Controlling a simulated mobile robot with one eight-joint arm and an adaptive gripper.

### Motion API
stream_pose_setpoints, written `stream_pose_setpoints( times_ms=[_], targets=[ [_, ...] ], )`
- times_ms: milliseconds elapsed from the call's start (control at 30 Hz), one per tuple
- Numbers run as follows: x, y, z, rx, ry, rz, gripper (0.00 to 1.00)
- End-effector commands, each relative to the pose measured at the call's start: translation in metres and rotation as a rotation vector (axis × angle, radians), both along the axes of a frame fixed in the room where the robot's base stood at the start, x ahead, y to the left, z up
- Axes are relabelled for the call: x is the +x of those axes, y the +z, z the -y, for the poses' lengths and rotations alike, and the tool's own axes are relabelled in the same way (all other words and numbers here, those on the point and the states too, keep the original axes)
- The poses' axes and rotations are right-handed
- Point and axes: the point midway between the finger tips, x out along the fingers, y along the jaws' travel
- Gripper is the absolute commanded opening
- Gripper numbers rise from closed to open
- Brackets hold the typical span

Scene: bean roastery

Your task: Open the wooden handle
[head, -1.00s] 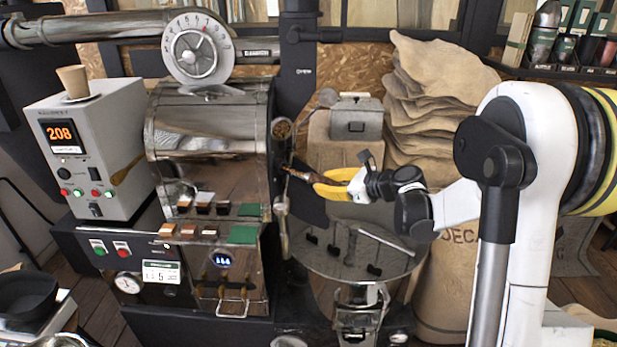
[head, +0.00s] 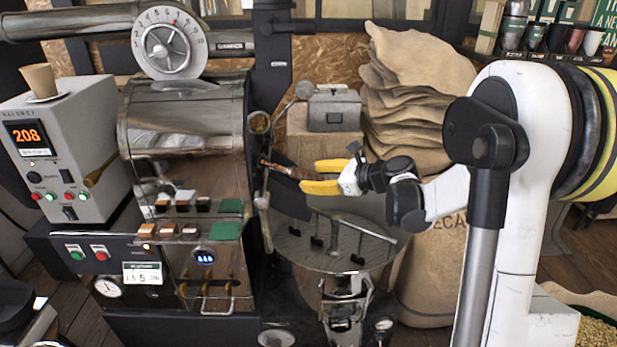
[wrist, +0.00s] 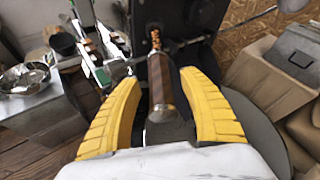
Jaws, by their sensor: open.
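The wooden handle (head: 278,167) sticks out from the front of the roasting drum, at its right edge in the head view. In the wrist view the brown handle (wrist: 159,76) points toward me, with a metallic-looking near end. My gripper (head: 309,175) has two yellow fingers and is just to the right of the handle in the head view. In the wrist view my gripper (wrist: 158,78) is open, with one finger on each side of the handle and visible gaps between. I cannot tell whether either finger touches it.
The round metal cooling tray (head: 335,245) lies below my gripper. A grey box (head: 334,110) stands behind it, and stacked burlap sacks (head: 410,95) stand to the right. The roaster (head: 190,120) and a control box (head: 60,150) fill the left.

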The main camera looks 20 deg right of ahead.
Motion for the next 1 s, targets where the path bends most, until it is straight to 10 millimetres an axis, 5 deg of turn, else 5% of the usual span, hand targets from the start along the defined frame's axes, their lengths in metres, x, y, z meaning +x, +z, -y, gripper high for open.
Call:
stream_pose_setpoints(
  times_ms=[400,1000],
  targets=[
    [-0.067,0.032,0.044,0.0,-0.002,0.0,0.5],
    [-0.077,0.037,0.05,0.0,0.0,0.0,0.5]
  ],
)
